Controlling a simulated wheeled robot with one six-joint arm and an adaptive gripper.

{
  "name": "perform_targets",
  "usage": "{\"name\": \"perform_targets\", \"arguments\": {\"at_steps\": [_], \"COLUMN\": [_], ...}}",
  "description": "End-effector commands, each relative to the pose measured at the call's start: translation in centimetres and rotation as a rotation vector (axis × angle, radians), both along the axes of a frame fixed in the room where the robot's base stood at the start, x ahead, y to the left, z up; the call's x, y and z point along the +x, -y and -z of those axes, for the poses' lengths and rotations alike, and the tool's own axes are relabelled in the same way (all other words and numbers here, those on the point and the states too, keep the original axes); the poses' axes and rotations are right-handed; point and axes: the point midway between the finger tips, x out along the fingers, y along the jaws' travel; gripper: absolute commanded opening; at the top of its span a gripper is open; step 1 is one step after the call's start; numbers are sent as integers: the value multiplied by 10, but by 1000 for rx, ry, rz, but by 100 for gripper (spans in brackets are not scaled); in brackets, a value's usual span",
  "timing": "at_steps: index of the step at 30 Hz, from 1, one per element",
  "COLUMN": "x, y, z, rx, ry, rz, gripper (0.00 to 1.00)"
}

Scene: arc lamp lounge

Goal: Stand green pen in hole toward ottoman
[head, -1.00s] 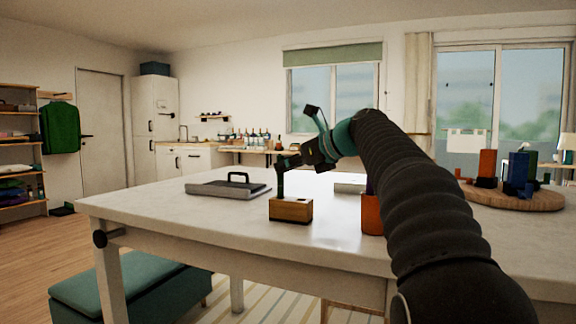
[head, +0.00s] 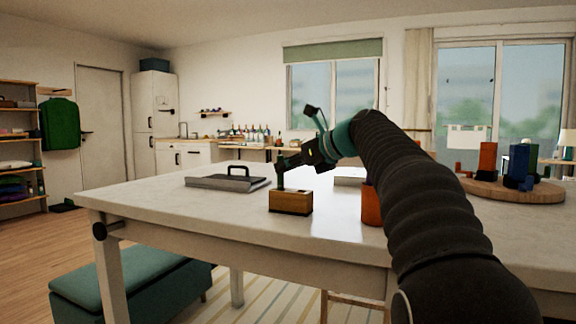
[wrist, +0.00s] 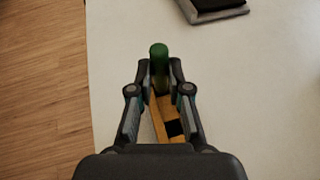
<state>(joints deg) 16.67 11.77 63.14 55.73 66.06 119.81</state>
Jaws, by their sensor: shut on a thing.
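The green pen (wrist: 158,62) is upright between the fingers of my gripper (wrist: 160,82), which is shut on it. The head view shows the pen (head: 281,180) over the left end of a small wooden block (head: 292,204), the end on the ottoman's side. The pen's lower end meets the block's top there; I cannot tell how deep it sits in a hole. In the wrist view the block (wrist: 164,106) lies below the fingers, with one dark square hole (wrist: 174,128) uncovered. The teal ottoman (head: 130,288) stands on the floor at lower left.
A grey tray-like item with a black handle (head: 228,183) lies left behind the block on the white table (head: 200,219). An orange cup (head: 371,207) stands to the right, partly behind my arm. A round wooden board (head: 515,192) with coloured pieces is farther right.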

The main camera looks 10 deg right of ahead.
Motion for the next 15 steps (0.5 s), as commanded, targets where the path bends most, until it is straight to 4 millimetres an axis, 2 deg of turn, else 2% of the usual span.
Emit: {"name": "perform_targets", "arguments": {"at_steps": [6,7,10,15], "x": [0,0,0,0], "y": [0,0,0,0], "z": [5,5,5,5], "rx": [1,0,0,0], "ry": [-1,0,0,0], "rz": [0,0,0,0], "gripper": [0,22,46,46]}}
